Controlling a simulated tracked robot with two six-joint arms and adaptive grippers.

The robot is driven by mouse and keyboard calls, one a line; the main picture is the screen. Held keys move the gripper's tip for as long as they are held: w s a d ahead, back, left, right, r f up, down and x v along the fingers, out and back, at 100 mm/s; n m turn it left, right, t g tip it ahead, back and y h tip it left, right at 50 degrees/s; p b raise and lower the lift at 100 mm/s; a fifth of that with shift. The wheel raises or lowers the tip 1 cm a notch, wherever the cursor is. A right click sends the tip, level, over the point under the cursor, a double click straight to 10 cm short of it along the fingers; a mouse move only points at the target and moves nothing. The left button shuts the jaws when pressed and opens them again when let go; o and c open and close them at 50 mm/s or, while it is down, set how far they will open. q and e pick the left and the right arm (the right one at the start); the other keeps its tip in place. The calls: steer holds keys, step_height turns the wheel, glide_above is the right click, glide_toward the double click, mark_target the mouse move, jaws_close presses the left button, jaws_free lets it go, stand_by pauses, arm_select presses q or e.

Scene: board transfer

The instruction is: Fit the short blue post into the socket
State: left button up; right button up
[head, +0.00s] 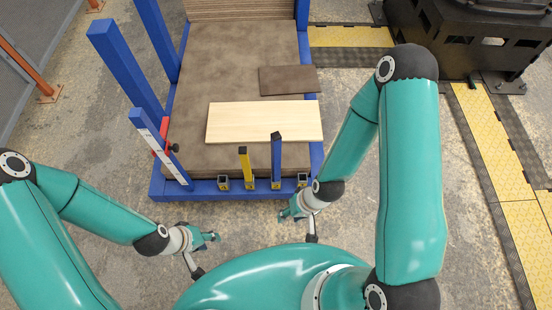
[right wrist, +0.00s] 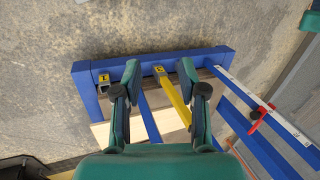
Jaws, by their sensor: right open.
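The short blue post (head: 276,155) stands upright at the front rail of the blue frame. Its lower end meets the third socket (head: 276,184) from the left; I cannot tell how deep it sits. In the right wrist view the blue post (right wrist: 149,118) shows partly, its foot hidden by a finger. My right gripper (head: 290,209) is open and empty in front of the rail, right of the post; its spread fingers (right wrist: 158,72) show in the right wrist view. My left gripper (head: 212,237) hangs over the floor at lower left, apart from the frame; its jaws are too small to judge.
A yellow post (head: 244,163) stands at the second socket, beside the blue post. The end sockets (head: 223,184) and (right wrist: 103,83) look empty. A pale board (head: 250,122) and a brown board (head: 289,79) lie on the deck. A measuring post (head: 158,147) rises at left.

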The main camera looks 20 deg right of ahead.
steer(key=shift+o, duration=1.5)
steer(key=shift+w+d+f+b, duration=0.1)
steer(key=shift+w+f+b, duration=0.1)
steer(key=shift+w+b, duration=0.25)
steer(key=n+t+h+b, duration=0.25)
steer(key=t+b, duration=1.05)
steer(key=b, duration=2.5)
glide_toward(278, 142)
steer(key=shift+n, duration=0.45)
steer(key=p+x, duration=0.6)
steer(key=shift+a+r, duration=0.15)
steer(key=shift+a, duration=0.05)
steer(key=x, duration=0.1)
steer(key=b+x, duration=0.1)
steer(key=x, duration=0.3)
steer(key=shift+d+b, duration=0.2)
steer(key=shift+b, duration=0.15)
steer(key=shift+w+f, duration=0.2)
steer(key=shift+w, duration=0.15)
